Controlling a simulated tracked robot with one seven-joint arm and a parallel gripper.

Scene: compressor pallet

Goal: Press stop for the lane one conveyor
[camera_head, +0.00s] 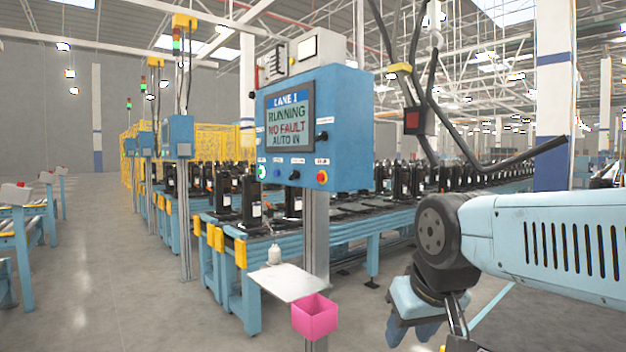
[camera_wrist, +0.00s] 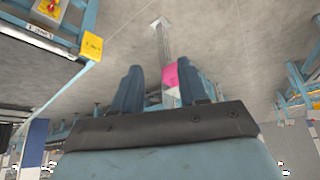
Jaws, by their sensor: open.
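The blue lane 1 control box (camera_head: 345,130) stands on a grey post in the head view. Its screen (camera_head: 289,118) reads LANE 1, RUNNING, NO FAULT, AUTO IN. Below the screen are a lit green button (camera_head: 262,171), a blue button (camera_head: 278,171) and a black selector (camera_head: 294,175). The labels are too small to read. My gripper (camera_head: 412,333) is low and right of the box, apart from it, pointing down. In the wrist view my gripper (camera_wrist: 159,66) is open and empty.
A pink bin (camera_head: 315,316) and a small shelf (camera_head: 287,283) with a white bottle (camera_head: 274,254) are on the post below the box. The conveyor (camera_head: 385,222) behind carries several black units. Open floor (camera_head: 130,290) lies left.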

